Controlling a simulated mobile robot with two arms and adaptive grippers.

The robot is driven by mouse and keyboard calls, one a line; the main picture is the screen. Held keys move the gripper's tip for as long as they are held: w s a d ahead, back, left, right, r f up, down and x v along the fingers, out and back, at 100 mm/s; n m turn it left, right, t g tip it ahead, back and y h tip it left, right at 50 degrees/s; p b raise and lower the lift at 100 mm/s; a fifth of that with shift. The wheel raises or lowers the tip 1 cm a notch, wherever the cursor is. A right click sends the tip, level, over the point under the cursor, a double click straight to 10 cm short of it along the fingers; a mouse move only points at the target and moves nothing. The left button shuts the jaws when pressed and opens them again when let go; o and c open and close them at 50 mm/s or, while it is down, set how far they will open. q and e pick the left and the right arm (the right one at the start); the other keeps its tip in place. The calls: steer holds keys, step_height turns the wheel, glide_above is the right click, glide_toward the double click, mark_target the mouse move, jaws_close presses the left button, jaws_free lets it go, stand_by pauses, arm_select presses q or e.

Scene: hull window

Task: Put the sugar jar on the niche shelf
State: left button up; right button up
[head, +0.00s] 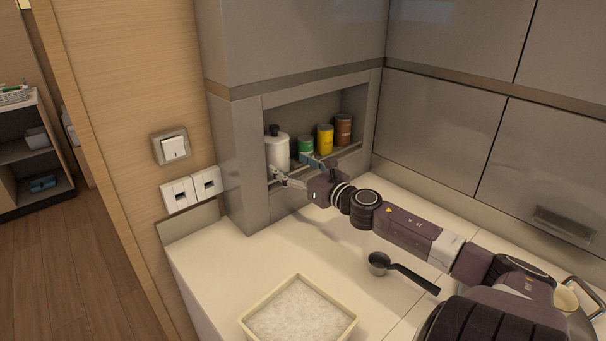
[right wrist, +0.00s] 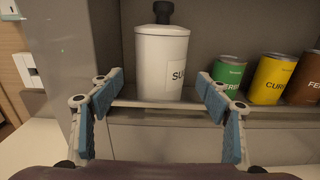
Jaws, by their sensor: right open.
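The sugar jar (head: 278,150) is white with a black knob and stands upright on the niche shelf (right wrist: 208,116), at its left end. In the right wrist view the jar (right wrist: 160,62) shows part of its "SU" label, and its base appears to rest on the shelf. My right gripper (head: 297,170) is open in front of the jar. Its blue-padded fingers appear to the left and right of the jar in the wrist view, with gaps to its sides. My left gripper is not in view.
Green (head: 305,146), yellow (head: 325,139) and brown (head: 343,130) tins stand right of the jar. On the counter lie a cream tray (head: 262,308) of white grains and a black scoop (head: 379,262). The niche's left wall is close to the jar.

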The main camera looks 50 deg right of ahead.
steer(key=shift+s+a, duration=0.15)
steer(key=shift+s, duration=1.1)
steer(key=shift+s+a, duration=0.1)
steer(key=shift+s, duration=1.15)
